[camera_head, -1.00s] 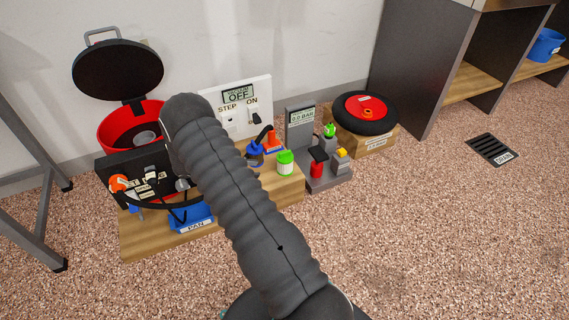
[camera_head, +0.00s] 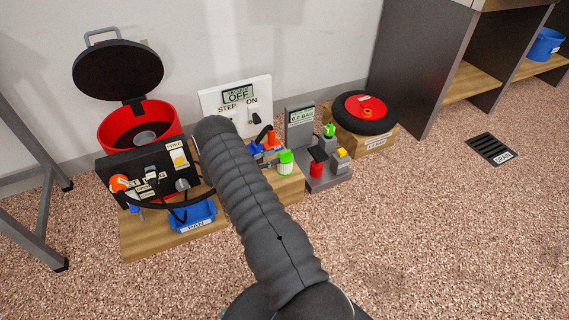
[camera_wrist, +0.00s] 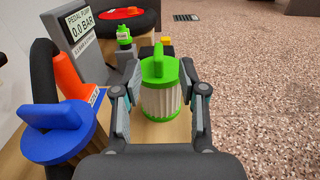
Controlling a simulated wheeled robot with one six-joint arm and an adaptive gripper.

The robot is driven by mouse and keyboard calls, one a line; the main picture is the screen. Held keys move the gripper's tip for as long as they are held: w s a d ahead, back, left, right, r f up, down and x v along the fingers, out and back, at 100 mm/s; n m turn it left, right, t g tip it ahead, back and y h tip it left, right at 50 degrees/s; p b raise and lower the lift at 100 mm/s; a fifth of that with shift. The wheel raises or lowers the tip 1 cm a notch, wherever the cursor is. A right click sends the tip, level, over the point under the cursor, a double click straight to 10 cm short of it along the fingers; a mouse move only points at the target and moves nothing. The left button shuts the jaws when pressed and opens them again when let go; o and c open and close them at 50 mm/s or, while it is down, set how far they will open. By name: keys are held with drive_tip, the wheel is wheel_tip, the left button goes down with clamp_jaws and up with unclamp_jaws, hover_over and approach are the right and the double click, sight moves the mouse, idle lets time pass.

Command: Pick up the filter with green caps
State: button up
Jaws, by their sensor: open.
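The filter with green caps (camera_wrist: 160,101) stands upright on the wooden board in the wrist view, with a white pleated body and a green top knob. It also shows in the head view (camera_head: 285,163), just right of my arm. My gripper (camera_wrist: 161,92) is open, with one finger on each side of the filter. I cannot tell whether the fingers touch it. In the head view my arm hides most of the gripper.
A blue-capped part (camera_wrist: 58,130) and an orange part (camera_wrist: 72,80) stand close on the left in the wrist view. The grey pedal pump (camera_head: 300,130) is behind the filter. A wheel (camera_head: 364,112) lies on a wooden block.

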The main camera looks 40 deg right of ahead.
sight(279, 155)
drive_tip(key=shift+f+x, duration=0.15)
drive_tip(key=shift+x, duration=1.35)
drive_tip(key=shift+f+x, duration=0.1)
drive_tip(key=shift+x, duration=1.35)
clamp_jaws()
drive_tip(key=shift+w, duration=0.1)
